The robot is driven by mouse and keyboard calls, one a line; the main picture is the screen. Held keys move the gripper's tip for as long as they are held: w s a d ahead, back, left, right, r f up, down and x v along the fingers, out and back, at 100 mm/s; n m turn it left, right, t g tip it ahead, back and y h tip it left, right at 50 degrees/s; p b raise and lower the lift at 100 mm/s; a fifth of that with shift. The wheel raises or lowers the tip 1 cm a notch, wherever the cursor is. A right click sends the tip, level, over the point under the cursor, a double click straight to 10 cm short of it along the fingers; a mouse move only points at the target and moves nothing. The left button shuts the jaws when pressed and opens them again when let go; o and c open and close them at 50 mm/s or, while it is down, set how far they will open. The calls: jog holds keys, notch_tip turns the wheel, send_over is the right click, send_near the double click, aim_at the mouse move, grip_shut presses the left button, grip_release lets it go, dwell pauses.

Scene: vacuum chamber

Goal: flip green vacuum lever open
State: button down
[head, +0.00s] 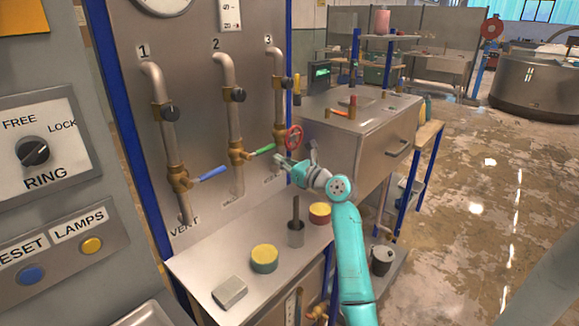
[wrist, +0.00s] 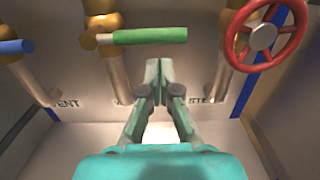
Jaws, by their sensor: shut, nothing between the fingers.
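The green lever (head: 262,150) sticks out to the right from the brass valve (head: 237,156) on the middle pipe, numbered 2. In the wrist view the green lever (wrist: 150,36) lies nearly level, just above and beyond my fingertips. My gripper (head: 281,162) is at the lever's right end in the head view. In the wrist view my gripper (wrist: 158,66) is shut and empty, its fingertips together below the lever's right half. I cannot tell whether the tips touch the lever.
A blue lever (head: 212,172) is on pipe 1 at left. A red handwheel (head: 294,137) is close on the right, on pipe 3.

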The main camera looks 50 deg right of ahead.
jog(key=shift+w, duration=1.35)
jog(key=shift+d+r+n, duration=0.15)
jog(key=shift+r+n, duration=0.3)
jog(key=shift+n, duration=0.05)
jog(key=a+r+n, duration=0.3)
jog(key=r+n, duration=0.2)
jog(key=n, duration=0.3)
jog(key=a+r+n+y, duration=0.1)
jog(key=a+r+n, duration=0.2)
jog(key=n, duration=0.5)
jog(key=shift+r+n+g, duration=0.3)
jog(key=shift+r, duration=0.55)
jog(key=shift+w+a, duration=0.1)
jog(key=shift+a, duration=0.05)
